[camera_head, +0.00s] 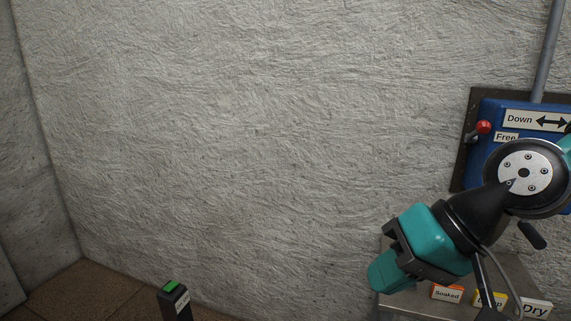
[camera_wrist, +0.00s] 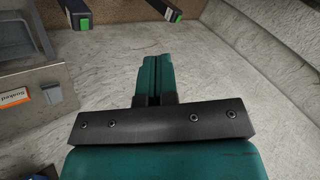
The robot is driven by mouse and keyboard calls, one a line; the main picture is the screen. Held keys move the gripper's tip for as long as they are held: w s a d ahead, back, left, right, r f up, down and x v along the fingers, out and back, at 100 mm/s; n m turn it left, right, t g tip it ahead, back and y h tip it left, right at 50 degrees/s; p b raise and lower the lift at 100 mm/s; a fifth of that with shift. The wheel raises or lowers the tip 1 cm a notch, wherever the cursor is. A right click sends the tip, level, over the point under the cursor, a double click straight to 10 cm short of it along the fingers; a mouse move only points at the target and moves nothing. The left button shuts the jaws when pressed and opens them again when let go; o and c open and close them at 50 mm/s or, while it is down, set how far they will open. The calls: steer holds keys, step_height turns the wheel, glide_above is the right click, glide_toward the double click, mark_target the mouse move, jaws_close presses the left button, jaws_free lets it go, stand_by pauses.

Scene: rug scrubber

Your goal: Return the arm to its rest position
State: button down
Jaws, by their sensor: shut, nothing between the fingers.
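My arm is in the right part of the head view, with a teal and black wrist in front of the wall. My gripper (camera_head: 380,277) points down and to the left, beside the grey metal box. In the wrist view my gripper (camera_wrist: 155,62) shows its two teal fingers side by side, touching, with nothing between them. Part of the arm runs off the right edge of the head view, so its full pose is hidden.
A blue control box (camera_head: 495,115) with a red-knobbed lever (camera_head: 484,127) is behind my arm. The grey metal box (camera_head: 402,302) carries Soaked (camera_head: 447,293) and Dry (camera_head: 536,309) labels. A black post with a green top (camera_head: 174,303) stands lower left. The middle wall is bare.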

steer(key=s+d+f+n+g+h, duration=0.1)
steer(key=s+d+n+g+h, duration=0.1)
steer(key=s+n, duration=0.3)
steer(key=s+h, duration=0.1)
steer(key=s, duration=0.2)
steer(key=shift+s+d, duration=0.2)
steer(key=shift+d, duration=0.1)
steer(key=shift+a, duration=0.15)
